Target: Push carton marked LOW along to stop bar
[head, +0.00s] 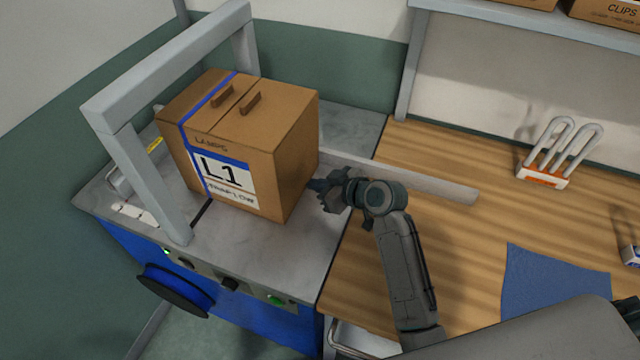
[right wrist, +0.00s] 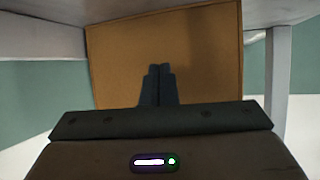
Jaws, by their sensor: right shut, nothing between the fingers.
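A brown carton (head: 290,150) stands upright on the grey top of a blue machine, partly under a grey arch. Its front label reads L1, with a small line that seems to end in LOW; a blue band runs over it. My right gripper (head: 314,186) is shut and empty, its tips at the carton's right face, low down. In the right wrist view the shut fingers (right wrist: 157,72) point at the plain brown carton face (right wrist: 200,50); whether they touch cannot be told. A stop bar cannot be picked out for certain. My left gripper is not in view.
The grey arch (head: 150,185) spans the machine top (head: 260,245). A long grey rail (head: 420,180) runs behind the carton onto the wooden table (head: 460,250). A rack with wire loops (head: 545,178) and a blue cloth (head: 555,285) lie further right.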

